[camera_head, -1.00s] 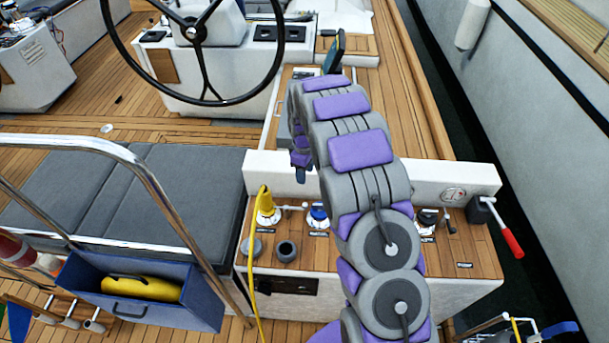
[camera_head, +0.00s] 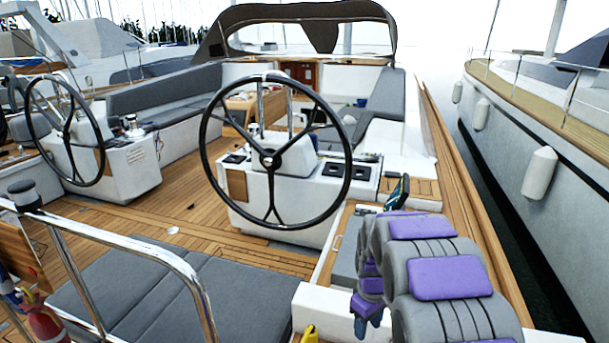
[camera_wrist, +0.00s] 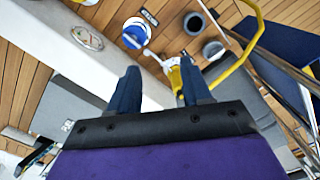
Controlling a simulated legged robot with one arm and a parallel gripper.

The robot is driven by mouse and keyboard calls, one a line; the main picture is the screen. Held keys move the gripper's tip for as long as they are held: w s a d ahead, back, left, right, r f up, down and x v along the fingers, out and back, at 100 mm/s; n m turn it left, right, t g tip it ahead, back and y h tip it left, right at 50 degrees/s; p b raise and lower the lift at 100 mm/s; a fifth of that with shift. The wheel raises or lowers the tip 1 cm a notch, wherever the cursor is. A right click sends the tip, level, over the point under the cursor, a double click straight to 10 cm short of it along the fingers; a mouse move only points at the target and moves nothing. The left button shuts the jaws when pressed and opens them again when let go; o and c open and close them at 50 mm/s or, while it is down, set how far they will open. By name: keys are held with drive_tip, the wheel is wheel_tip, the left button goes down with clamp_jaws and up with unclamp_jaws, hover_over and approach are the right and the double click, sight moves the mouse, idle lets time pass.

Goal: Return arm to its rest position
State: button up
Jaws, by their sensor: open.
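My gripper (camera_wrist: 160,84) shows in the wrist view with its two dark blue fingers apart and nothing between them. In the head view my purple-and-grey arm is bent over at the lower right, and the gripper's dark blue fingers (camera_head: 366,312) hang down on its left side. In the wrist view, a yellow plug (camera_wrist: 188,80) shows beyond the right finger, with a yellow cable (camera_wrist: 246,45) running from it. I cannot tell the distance to it. The plug's yellow top (camera_head: 309,334) just shows at the bottom of the head view.
A white raised edge (camera_wrist: 122,40) runs beside my gripper. A steering wheel (camera_head: 206,150), grey cushions (camera_head: 180,290) and a steel rail (camera_head: 150,250) surround the arm. Open teak floor lies left.

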drive_tip(key=s+r+m+b, duration=0.1)
drive_tip(key=s+r+m, duration=0.1)
drive_tip(key=s, duration=1)
drive_tip(key=s+a+r+m+g+b, duration=0.1)
drive_tip(key=s+r+m, duration=0.2)
drive_tip(key=s, duration=0.9)
drive_tip(key=s+a+r+m+b, duration=0.1)
drive_tip(key=s+r+m, duration=0.1)
drive_tip(key=s, duration=1)
drive_tip(key=shift+r, duration=0.35)
drive_tip(key=shift+s, duration=0.1)
drive_tip(key=shift+c, duration=0.5)
drive_tip(key=shift+a, duration=0.1)
